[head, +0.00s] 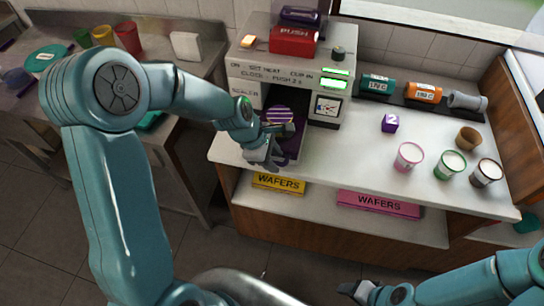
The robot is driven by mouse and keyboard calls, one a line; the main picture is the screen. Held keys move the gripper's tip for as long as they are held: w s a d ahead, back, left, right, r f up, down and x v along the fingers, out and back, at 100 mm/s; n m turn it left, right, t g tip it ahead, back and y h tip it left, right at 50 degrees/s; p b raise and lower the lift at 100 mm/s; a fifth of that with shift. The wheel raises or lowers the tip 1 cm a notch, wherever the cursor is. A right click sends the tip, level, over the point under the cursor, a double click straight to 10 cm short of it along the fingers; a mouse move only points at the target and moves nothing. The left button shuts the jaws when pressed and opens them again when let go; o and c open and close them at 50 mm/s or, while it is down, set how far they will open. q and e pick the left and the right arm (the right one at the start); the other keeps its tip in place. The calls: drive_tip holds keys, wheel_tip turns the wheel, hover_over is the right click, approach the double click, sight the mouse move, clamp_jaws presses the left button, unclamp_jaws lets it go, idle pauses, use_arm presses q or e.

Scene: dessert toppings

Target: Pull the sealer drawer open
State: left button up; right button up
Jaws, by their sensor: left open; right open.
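The sealer (240,72) is a white machine at the left end of the counter, with printed text on its front and a red PUSH block (293,40) on top. Its purple drawer (296,140) shows below a dark front opening, sticking out toward the counter's front edge. A purple-and-white striped round thing (280,114) is at the drawer. My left gripper (266,157) is open, at the drawer's left front, and hides part of it. I cannot tell whether it touches the drawer. My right gripper (350,290) is open, low at the bottom of the view, away from the counter.
A clock-like dial (325,110) stands right of the opening. Yellow (279,182) and pink (378,204) WAFERS boxes lie on the lower shelf.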

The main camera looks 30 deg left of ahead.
use_arm(q)
drive_tip(key=v, duration=1.6)
drive_tip(key=shift+r+b, duration=0.2)
drive_tip(key=shift+b, duration=0.2)
drive_tip(key=s+d+f+m+g, duration=0.2)
drive_tip(key=s+d+f+m, duration=0.3)
drive_tip(key=f, duration=0.6)
drive_tip(key=s+d+f+m+g, duration=0.2)
drive_tip(key=s+d+f+m, duration=0.35)
drive_tip(key=f, duration=0.55)
drive_tip(key=s+d+f+m+g, duration=0.25)
drive_tip(key=s+d+f, duration=0.25)
drive_tip(key=s+f, duration=0.45)
drive_tip(key=w+m+t, duration=0.1)
drive_tip(key=w+m, duration=0.1)
drive_tip(key=w+f+m+t, duration=0.2)
drive_tip(key=w+m+t, duration=0.1)
drive_tip(key=shift+w+a+m, duration=0.1)
drive_tip(key=shift+w+m, duration=0.2)
drive_tip(key=shift+w, duration=0.1)
